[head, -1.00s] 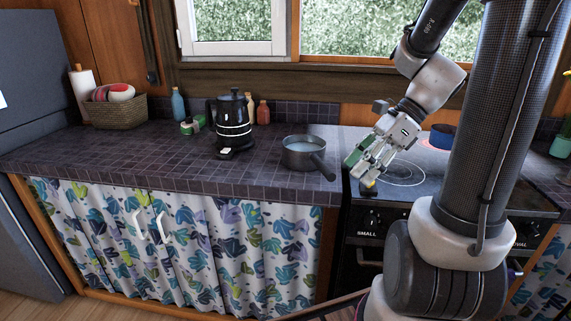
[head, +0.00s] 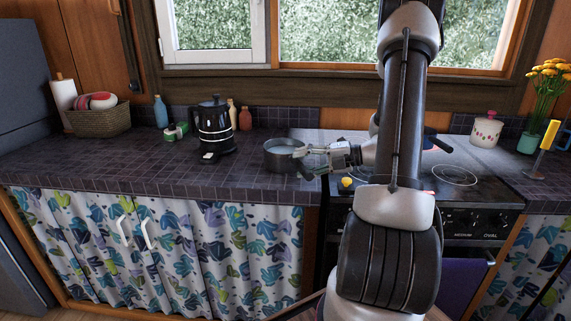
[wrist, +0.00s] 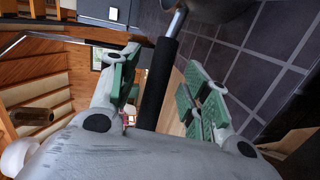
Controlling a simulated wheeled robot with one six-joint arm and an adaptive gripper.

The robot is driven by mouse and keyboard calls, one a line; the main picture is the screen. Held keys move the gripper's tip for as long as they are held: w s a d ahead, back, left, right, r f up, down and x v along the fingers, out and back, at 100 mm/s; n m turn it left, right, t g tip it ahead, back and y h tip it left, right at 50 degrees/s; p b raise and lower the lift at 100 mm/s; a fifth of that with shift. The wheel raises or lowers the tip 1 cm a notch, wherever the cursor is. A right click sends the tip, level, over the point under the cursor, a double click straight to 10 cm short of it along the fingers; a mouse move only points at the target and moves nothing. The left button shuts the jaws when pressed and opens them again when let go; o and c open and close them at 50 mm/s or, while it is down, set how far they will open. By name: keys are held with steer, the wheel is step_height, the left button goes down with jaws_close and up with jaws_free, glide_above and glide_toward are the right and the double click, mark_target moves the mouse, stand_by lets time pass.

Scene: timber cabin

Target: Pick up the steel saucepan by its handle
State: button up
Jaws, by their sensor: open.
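The steel saucepan (head: 280,154) stands on the dark tiled counter, just left of the stove. Its dark handle (wrist: 160,85) runs between the two green-padded fingers of my gripper (wrist: 163,88) in the wrist view, with a gap to the fingers on each side. Part of the pan's body (wrist: 210,5) shows at the top of that view. In the head view my gripper (head: 312,158) reaches in from the right at the pan's handle side. It is open, and the handle there is partly hidden by the fingers.
A black kettle (head: 213,128) stands left of the pan, with small bottles (head: 245,118) behind it. The stove (head: 465,190) is to the right, with a dark-handled pan partly hidden behind my arm. The counter (head: 110,165) front left is clear.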

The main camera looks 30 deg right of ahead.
steer(key=shift+x, duration=1.15)
jaws_close()
steer(key=shift+r, duration=0.1)
steer(key=shift+r, duration=0.1)
